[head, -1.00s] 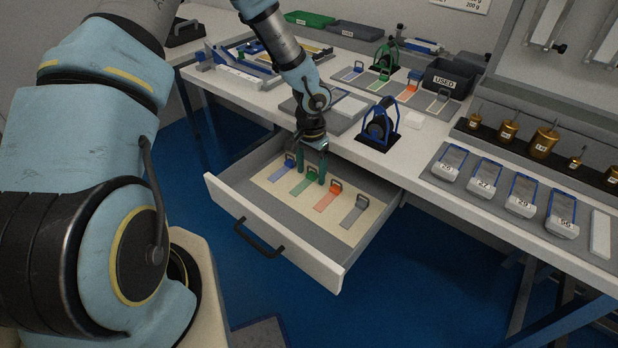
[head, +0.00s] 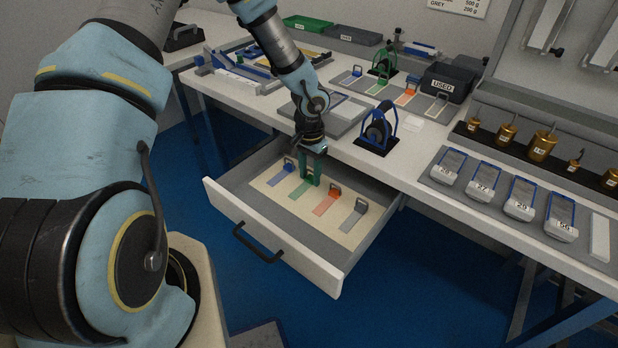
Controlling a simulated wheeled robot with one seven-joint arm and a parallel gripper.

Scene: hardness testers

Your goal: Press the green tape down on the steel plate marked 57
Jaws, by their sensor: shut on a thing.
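The green tape (head: 301,191) lies flat on the pale liner of the open drawer, between a blue tape (head: 279,178) and an orange tape (head: 326,205). My gripper (head: 313,176) is down at its far end, shut on its upright handle; the fingers mostly hide that handle. Several steel plates in blue frames stand in a row on the bench at the right, one of them the far-right plate (head: 564,208). Their number labels are small; I cannot surely read 57 on any.
The open drawer (head: 330,275) juts out from the bench, with a grey tape (head: 352,220) also in it. A blue dispenser (head: 378,133) stands behind it. A USED bin (head: 447,84), more coloured strips and brass weights (head: 541,146) are on the bench.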

